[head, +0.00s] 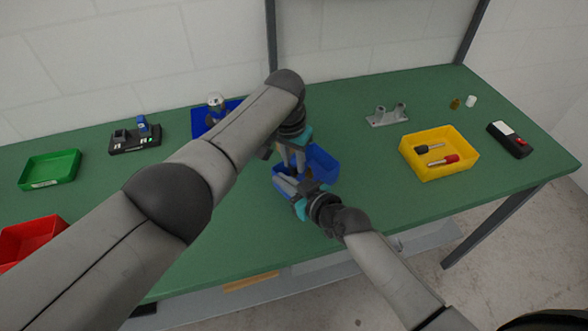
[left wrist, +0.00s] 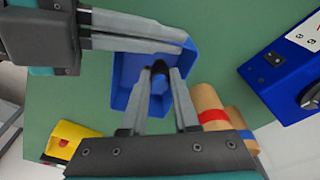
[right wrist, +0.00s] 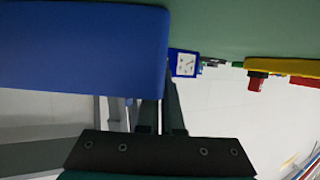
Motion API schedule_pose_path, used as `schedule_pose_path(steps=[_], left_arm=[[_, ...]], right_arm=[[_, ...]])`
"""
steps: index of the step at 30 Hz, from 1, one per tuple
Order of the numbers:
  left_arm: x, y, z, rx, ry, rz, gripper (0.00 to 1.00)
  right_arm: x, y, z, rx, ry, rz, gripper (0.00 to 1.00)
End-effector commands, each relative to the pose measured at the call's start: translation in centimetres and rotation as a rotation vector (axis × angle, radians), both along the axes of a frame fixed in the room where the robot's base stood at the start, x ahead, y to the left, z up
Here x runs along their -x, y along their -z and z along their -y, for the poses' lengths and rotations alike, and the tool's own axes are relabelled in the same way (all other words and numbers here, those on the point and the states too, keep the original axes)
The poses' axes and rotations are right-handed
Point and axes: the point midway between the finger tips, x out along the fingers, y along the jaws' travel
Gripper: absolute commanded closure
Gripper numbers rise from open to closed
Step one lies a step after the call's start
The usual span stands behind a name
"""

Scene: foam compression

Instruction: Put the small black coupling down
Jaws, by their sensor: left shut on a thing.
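My left gripper (left wrist: 160,85) is shut on the small black coupling (left wrist: 159,68), seen between its fingertips in the left wrist view. The coupling is over the blue tray (left wrist: 122,75); I cannot tell whether it touches the tray floor. In the head view the blue tray (head: 322,163) is mid-table, partly hidden by my left gripper (head: 292,165). My right gripper (head: 285,184) is at the tray's near left side. Its fingers (left wrist: 188,45) cross the tray's edge in the left wrist view; the tray wall (right wrist: 80,50) fills much of the right wrist view. Their gap is unclear.
A yellow bin (head: 440,172) holding black and red parts is to the right, with a grey two-post fixture (head: 387,118) behind it. A green tray (head: 50,170), red tray (head: 25,240) and black fixture (head: 135,143) are left.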

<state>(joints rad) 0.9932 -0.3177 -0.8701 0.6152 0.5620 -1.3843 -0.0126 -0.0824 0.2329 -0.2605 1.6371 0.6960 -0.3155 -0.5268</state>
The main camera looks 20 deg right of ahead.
Motion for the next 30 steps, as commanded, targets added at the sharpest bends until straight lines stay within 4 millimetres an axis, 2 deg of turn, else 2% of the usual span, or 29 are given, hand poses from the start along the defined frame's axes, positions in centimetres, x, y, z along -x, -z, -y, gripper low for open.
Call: schedule_pose_path(steps=[3,12,24,25,27,30], left_arm=[[0.1,1.2,-0.1,-0.003,-0.002,-0.002,1.00],[0.0,3.0,0.1,-0.001,-0.001,-0.002,1.00],[0.0,3.4,0.0,0.000,-0.001,0.001,1.00],[0.0,3.4,0.0,0.000,-0.001,0.001,0.68],[0.0,3.5,0.0,0.000,-0.001,0.001,0.60],[0.0,3.5,-0.1,-0.001,-0.001,0.001,0.59]], right_arm=[[0.0,0.0,0.0,0.000,0.000,0.000,1.00],[0.0,0.0,0.0,0.000,0.000,0.000,1.00],[0.0,0.0,0.0,0.000,0.000,0.000,1.00],[0.0,0.0,0.0,0.000,0.000,0.000,1.00],[0.0,0.0,0.0,0.000,0.000,0.000,1.00],[0.0,0.0,0.0,0.000,0.000,0.000,1.00]])
